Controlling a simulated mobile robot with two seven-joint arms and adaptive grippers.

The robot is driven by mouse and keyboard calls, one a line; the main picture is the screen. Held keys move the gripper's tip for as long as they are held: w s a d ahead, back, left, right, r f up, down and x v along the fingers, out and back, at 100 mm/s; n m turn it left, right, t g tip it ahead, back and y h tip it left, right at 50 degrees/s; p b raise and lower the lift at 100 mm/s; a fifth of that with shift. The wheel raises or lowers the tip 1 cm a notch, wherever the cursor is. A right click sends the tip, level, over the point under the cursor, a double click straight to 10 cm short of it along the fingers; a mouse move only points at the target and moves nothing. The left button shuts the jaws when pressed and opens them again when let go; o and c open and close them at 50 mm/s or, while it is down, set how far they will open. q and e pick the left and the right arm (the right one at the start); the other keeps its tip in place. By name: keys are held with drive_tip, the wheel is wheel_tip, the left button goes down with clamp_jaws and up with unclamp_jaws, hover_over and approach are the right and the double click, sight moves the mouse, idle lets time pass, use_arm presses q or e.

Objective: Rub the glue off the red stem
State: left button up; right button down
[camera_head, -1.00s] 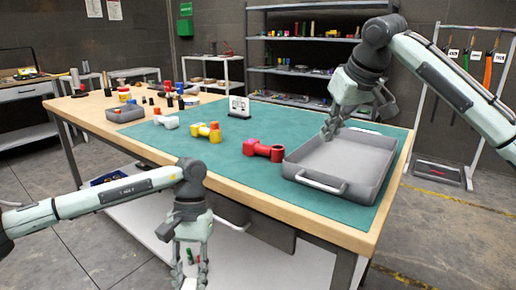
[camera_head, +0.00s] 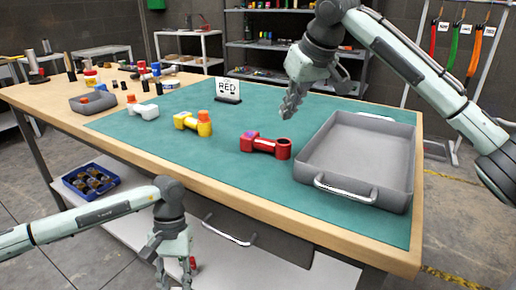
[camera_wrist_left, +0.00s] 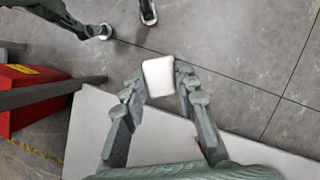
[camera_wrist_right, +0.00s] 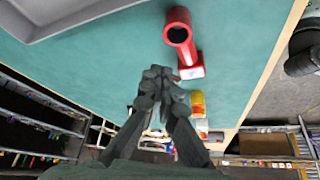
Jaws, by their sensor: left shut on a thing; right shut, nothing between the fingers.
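The red stem (camera_head: 265,146) lies on the teal mat, left of the grey tray, with its round hollow end to the right. A purple patch (camera_head: 252,134) shows on its left end. The red stem also shows in the right wrist view (camera_wrist_right: 180,35). My right gripper (camera_head: 289,108) is shut and empty, above the mat behind the stem and apart from it; its closed tips show in the right wrist view (camera_wrist_right: 157,76). My left gripper (camera_head: 173,279) hangs low before the table's front edge. It is shut on a white block (camera_wrist_left: 159,76).
The grey tray (camera_head: 341,189) stands right of the stem. A yellow part (camera_head: 190,123) and a white part (camera_head: 143,110) lie to the left. A sign reading RED (camera_head: 228,90) stands behind. A blue bin (camera_head: 68,185) sits below the table. The mat's front middle is clear.

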drive_tip(key=shift+f, duration=1.8)
drive_tip(key=shift+f, duration=0.6)
drive_tip(key=shift+r, duration=3)
